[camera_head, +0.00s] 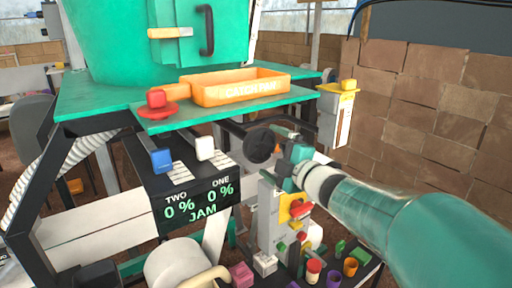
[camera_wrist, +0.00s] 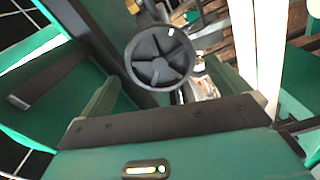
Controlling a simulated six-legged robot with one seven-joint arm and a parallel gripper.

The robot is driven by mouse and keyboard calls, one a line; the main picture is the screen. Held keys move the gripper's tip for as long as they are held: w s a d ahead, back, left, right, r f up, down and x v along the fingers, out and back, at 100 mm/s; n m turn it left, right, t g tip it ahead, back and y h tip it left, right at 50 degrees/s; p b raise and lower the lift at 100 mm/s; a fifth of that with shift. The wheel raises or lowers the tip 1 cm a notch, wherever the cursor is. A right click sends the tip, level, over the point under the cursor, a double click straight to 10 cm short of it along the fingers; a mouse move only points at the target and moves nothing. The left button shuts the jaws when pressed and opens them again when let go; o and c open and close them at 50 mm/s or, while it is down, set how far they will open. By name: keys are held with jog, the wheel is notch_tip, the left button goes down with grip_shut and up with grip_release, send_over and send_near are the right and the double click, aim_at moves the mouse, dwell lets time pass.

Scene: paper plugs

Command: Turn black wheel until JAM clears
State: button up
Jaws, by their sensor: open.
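The black wheel (camera_head: 262,145) is mounted under the front edge of the green shelf. In the wrist view the spoked black wheel (camera_wrist: 160,57) is seen nearly face-on, with a small white mark near its upper right rim. My gripper (camera_head: 284,168) is open, just right of and below the wheel. Whether it touches the wheel I cannot tell. The black display (camera_head: 198,204) reads TWO 0 %, ONE 0 % and JAM in green and white.
Blue (camera_head: 162,160) and white (camera_head: 205,149) blocks sit above the display. A panel with a red knob (camera_head: 300,209) stands below my gripper. A brick wall (camera_head: 435,110) is at right.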

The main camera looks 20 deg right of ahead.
aim_at(262, 147)
jog(key=shift+x, duration=1.8)
jog(key=c, duration=0.8)
